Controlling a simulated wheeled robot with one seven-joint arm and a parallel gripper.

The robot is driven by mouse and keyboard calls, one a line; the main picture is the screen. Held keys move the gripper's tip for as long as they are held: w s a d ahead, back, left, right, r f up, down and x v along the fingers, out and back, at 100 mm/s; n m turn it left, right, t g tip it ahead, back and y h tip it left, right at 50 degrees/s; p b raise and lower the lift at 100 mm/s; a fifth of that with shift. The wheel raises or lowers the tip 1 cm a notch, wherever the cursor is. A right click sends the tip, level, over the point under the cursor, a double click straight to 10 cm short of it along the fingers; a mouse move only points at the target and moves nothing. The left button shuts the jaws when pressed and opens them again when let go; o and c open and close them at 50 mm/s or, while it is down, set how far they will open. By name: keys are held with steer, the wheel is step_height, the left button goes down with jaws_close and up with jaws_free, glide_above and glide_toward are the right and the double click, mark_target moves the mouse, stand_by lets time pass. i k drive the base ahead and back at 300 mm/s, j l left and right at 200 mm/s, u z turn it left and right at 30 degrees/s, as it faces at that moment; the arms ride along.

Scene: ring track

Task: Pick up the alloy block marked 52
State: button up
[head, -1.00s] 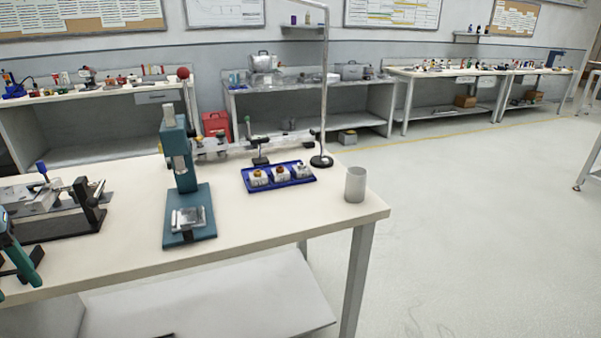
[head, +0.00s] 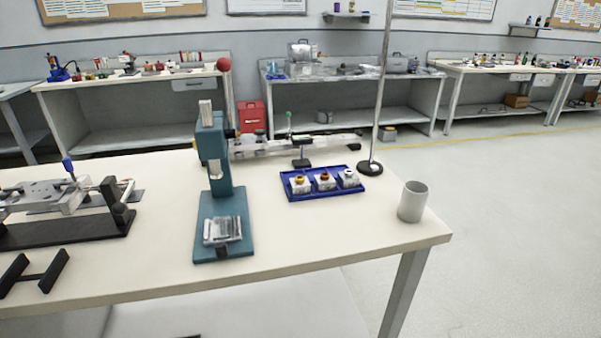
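A blue tray (head: 327,194) on the near workbench (head: 300,239) holds three small whitish blocks in a row. The left block (head: 299,183) has a yellowish top, the middle block (head: 325,182) a brown top, and the right block (head: 349,179) a pale top. No number can be read on any of them at this size. A silvery metal piece (head: 222,231) lies on the base of the teal press (head: 223,204); no marking on it is readable.
A grey cup (head: 413,202) stands near the bench's right corner. A tall metal stand (head: 370,168) rises behind the tray. Clear floor (head: 510,230) lies to the right.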

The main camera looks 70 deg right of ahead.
mark_target(344, 183)
steer(key=k+l+u, duration=0.8)
steer(key=u, duration=0.15)
steer(key=k+l+u, duration=0.1)
steer(key=k+l, duration=0.15)
steer(key=k, duration=0.6)
steer(key=k+l+u, duration=0.15)
steer(key=k, duration=0.7)
steer(key=k+l+u, duration=0.1)
steer(key=k, duration=0.75)
